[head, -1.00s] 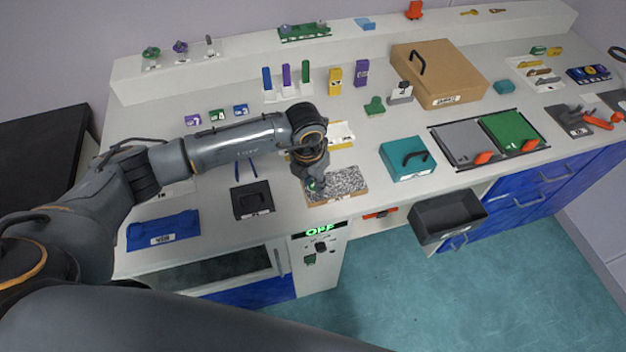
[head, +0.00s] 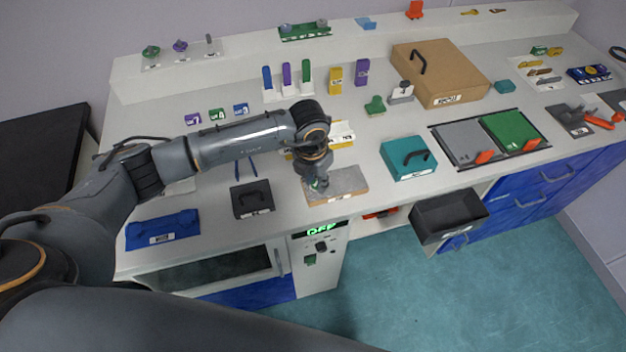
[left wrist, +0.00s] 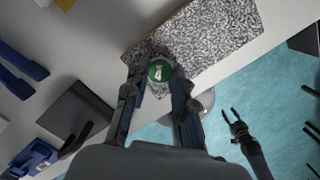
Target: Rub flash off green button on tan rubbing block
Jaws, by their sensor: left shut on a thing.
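The rubbing block (head: 350,181) has a speckled grey top and tan sides and lies near the front edge of the bench. It also shows in the left wrist view (left wrist: 225,40). My left gripper (head: 318,186) is at the left part of the block. In the left wrist view its two fingers (left wrist: 160,85) are shut on the green button (left wrist: 160,69), which has a white mark on its face. The button is at the block's near edge; whether it touches the top I cannot tell.
A dark grey box (head: 252,199) stands left of the block and a teal box (head: 408,158) with a handle stands right. A black open bin (head: 450,216) hangs at the front edge. Yellow items (head: 340,134) lie behind the block.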

